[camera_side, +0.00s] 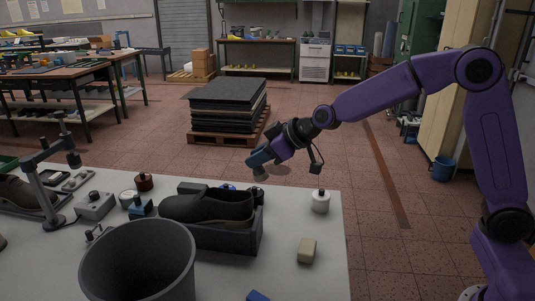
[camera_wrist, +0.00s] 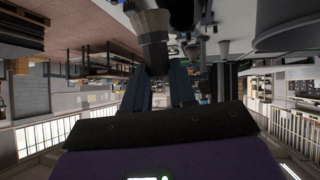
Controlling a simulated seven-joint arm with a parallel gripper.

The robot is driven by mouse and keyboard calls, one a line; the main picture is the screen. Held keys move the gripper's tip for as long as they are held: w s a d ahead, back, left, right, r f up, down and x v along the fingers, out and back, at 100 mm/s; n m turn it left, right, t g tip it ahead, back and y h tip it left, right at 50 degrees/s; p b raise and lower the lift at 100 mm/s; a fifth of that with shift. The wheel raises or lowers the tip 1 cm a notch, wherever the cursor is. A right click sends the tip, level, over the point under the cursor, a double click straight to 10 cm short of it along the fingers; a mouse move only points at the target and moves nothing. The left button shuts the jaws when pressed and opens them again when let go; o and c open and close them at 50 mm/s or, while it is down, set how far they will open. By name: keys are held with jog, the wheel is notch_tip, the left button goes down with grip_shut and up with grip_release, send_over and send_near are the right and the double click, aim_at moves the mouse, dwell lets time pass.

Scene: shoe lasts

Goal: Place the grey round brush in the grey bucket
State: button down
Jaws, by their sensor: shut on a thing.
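The grey round brush (camera_side: 260,174) hangs at the tips of my gripper (camera_side: 259,160), held above the back edge of the white table. In the wrist view my gripper (camera_wrist: 170,80) is shut on the brush (camera_wrist: 154,45), which shows as a grey cylinder between the fingers. The large grey bucket (camera_side: 138,265) stands at the table's front in the side view, its rim open upward. It is well to the front left of my gripper. Its inside bottom is hidden. A grey bucket-like shape (camera_wrist: 285,30) also shows at the upper right of the wrist view.
A dark box (camera_side: 220,235) with a black shoe (camera_side: 208,206) lies between my gripper and the bucket. A white jar (camera_side: 320,201) and a beige block (camera_side: 307,250) are at the right. A grey stand (camera_side: 48,185), jars and small tools crowd the left.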

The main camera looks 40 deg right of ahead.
jog(key=s+a+r+n+g, duration=0.1)
jog(key=s+a+n, duration=0.2)
jog(key=a+n, duration=0.7)
jog(key=s+a+r+n+g+h, duration=0.1)
jog(key=s+a+n+g, duration=0.15)
jog(key=a+n, duration=0.7)
jog(key=s+a+r+n+g, duration=0.1)
jog(key=s+a+n, duration=0.3)
jog(key=a+n, duration=0.6)
notch_tip(320, 180, down, 10)
jog(key=a+m, duration=0.2)
jog(key=shift+f, duration=0.15)
jog(key=c, duration=0.8)
grip_release()
jog(key=shift+c, duration=0.2)
